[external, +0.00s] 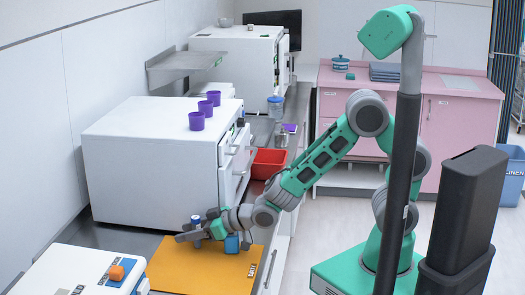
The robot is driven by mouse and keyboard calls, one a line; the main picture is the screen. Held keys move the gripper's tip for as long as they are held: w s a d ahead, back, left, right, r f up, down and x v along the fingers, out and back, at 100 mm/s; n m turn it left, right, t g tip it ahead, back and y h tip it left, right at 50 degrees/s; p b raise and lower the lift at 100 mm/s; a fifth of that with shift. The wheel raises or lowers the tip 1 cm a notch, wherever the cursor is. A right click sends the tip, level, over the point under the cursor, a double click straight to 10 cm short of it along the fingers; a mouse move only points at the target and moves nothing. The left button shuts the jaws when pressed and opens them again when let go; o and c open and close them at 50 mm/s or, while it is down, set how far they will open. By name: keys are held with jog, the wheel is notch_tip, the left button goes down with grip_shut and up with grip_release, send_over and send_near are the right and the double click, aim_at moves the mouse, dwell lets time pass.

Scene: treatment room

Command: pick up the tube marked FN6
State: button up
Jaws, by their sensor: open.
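My gripper (188,236) is low over the orange mat (205,272) on the counter, reaching in from the right with its fingers pointing left. It is open. A small blue upright thing (196,221), perhaps a tube, shows at its fingers; I cannot tell whether it is between them or behind them. No marking FN6 is legible at this size.
A large white cabinet (150,160) with purple cups (196,121) on top stands behind the mat. A red bin (268,162) is farther back. A white box (70,270) with an orange block (116,272) is at front left. The mat's front part is clear.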

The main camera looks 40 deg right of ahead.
grip_shut()
dwell(0.3)
jog(key=shift+r, duration=0.15)
